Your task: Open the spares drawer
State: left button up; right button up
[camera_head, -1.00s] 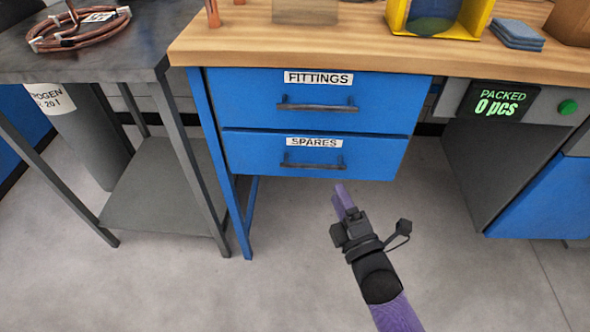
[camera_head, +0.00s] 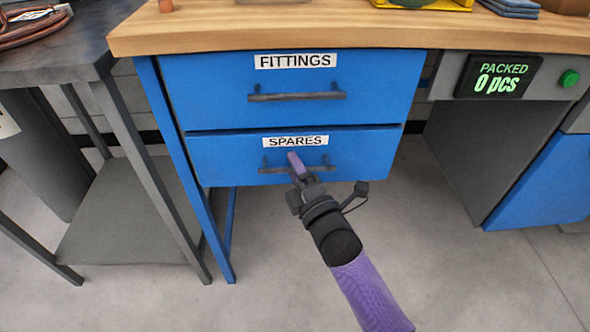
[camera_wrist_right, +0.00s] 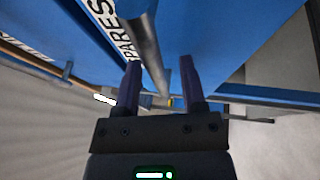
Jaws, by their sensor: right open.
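The spares drawer (camera_head: 222,158) is the lower blue drawer under the wooden bench top, and it is shut. Its label reads SPARES, and its dark bar handle (camera_head: 318,169) runs across the front below the label. My right gripper (camera_head: 294,160) is at the middle of this handle, covering part of it in the head view. In the right wrist view the two fingers (camera_wrist_right: 160,85) are apart, with the handle bar (camera_wrist_right: 146,50) running between or just beyond them; I cannot tell whether they touch it. My left gripper is not in view.
The fittings drawer (camera_head: 215,90) above is shut, with its own handle (camera_head: 297,97). A dark metal table (camera_head: 75,60) with a copper coil stands at the left. A packing counter display (camera_head: 498,76) is at the right. The floor in front is clear.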

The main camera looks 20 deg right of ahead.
grip_shut()
dwell(0.9)
dwell(0.4)
